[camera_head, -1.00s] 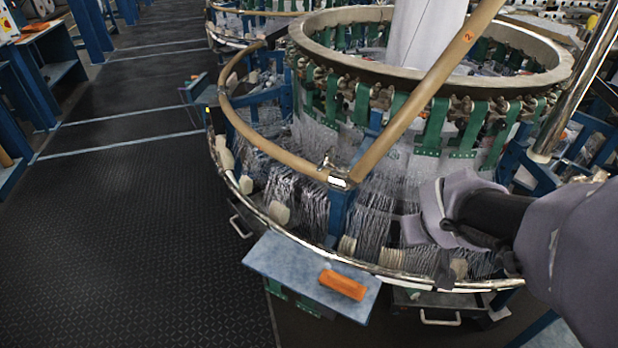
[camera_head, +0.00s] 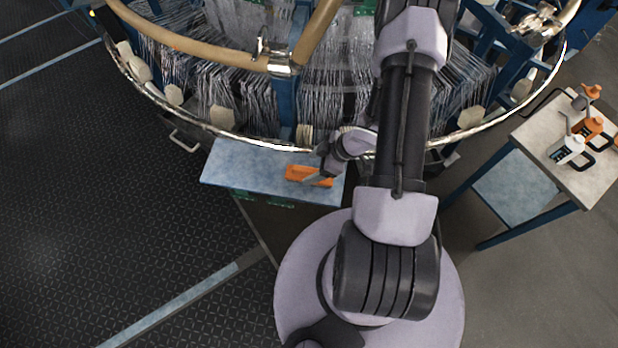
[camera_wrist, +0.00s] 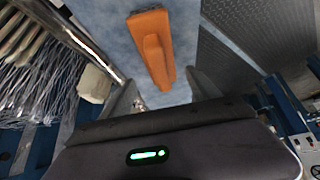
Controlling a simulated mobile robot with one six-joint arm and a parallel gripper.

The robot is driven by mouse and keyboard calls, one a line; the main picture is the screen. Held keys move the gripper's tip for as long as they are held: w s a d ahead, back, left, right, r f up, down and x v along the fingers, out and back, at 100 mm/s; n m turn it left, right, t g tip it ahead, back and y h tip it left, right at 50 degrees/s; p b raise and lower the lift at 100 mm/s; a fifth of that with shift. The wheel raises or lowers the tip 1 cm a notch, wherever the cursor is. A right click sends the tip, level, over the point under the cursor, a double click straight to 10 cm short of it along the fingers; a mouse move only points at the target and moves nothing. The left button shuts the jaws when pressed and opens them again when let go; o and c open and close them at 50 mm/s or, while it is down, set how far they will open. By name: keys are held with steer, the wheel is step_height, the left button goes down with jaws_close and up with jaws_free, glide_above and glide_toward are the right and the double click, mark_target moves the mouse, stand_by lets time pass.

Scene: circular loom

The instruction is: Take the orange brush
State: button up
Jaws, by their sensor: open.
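The orange brush (camera_head: 297,172) lies on a small blue-grey shelf (camera_head: 240,172) at the loom's outer edge in the head view. My gripper (camera_head: 318,180) is at the right end of the brush, and its fingers hide part of that end. In the wrist view the brush (camera_wrist: 154,45) lies ahead, with its near end toward the gap between my two open fingers (camera_wrist: 160,98). Nothing shows gripped. Whether the fingers touch the brush I cannot tell.
The loom's chrome rail (camera_head: 225,131) curves just behind the shelf, with threads and white blocks beyond it. A side table (camera_head: 597,180) at right holds several orange and white bottles. Dark patterned floor (camera_head: 120,230) is free at left.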

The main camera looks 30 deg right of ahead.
mark_target(304, 173)
steer(key=b+x, duration=0.1)
steer(key=x, duration=0.1)
steer(key=b+x, duration=0.1)
steer(key=x, duration=0.1)
steer(key=b+x, duration=0.1)
steer(key=shift+s+a+f, duration=0.1)
steer(key=shift+s+f, duration=0.1)
steer(key=shift+f, duration=0.3)
steer(key=shift+r, duration=0.1)
steer(key=shift+c, duration=0.4)
jaws_close()
